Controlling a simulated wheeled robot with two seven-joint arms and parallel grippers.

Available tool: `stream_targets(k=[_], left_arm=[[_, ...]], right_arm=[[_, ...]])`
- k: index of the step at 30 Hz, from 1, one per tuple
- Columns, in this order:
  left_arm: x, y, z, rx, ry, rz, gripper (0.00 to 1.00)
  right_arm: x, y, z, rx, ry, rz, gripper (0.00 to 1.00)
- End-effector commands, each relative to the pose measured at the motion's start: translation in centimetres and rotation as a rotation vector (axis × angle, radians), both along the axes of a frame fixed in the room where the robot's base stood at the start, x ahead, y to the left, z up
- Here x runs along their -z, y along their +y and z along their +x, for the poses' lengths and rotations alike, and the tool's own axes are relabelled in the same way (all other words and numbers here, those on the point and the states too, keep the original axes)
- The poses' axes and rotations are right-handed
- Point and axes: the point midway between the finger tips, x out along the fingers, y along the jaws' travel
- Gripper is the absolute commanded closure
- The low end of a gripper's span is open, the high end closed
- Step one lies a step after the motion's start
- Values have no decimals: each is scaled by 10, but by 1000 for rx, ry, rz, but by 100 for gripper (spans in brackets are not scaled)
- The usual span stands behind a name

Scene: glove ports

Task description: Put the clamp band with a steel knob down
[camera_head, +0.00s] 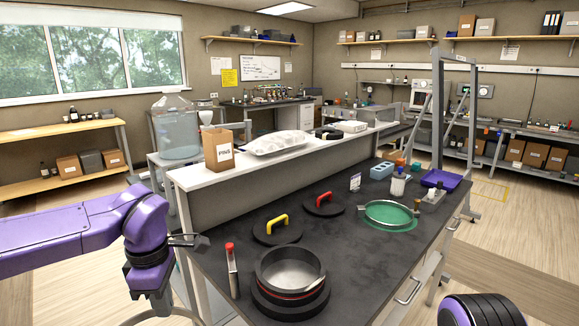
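A green-rimmed ring (370,222) lies on a green round mat (403,225) at the right of the dark bench. A small upright knob-like part stands at its right side; this looks like the clamp band with the steel knob. My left gripper (190,240) is at the bench's left edge, well apart from the ring, with no object visible in it. Its finger gap is too small to read. Part of my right arm (482,311) shows at the bottom right; its gripper is out of view.
A round metal port (290,268) with a dark base and a red line stands at the front. A red-capped tube (231,272) is beside it. Lids with a yellow handle (277,222) and a red handle (323,199) lie behind. A raised shelf (185,178) borders the bench.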

Motion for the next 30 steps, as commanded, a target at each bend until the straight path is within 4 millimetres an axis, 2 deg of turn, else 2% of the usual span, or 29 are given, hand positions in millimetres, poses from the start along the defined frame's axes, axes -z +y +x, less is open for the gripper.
stream_targets(k=[9,15,18,22,24,30], left_arm=[[35,-20,13,1035,2,1,100],[64,-31,16,1527,3,-1,100],[88,-37,12,1680,6,-4,100],[111,-39,5,1688,1,-4,100],[117,-40,2,1696,0,-4,100],[119,-41,1,1696,-2,-4,100]], right_arm=[[0,0,0,0,0,0,100],[0,0,0,0,0,0,100],[0,0,0,0,0,0,100],[0,0,0,0,0,0,100],[0,0,0,0,0,0,100],[0,0,0,0,0,0,100]])
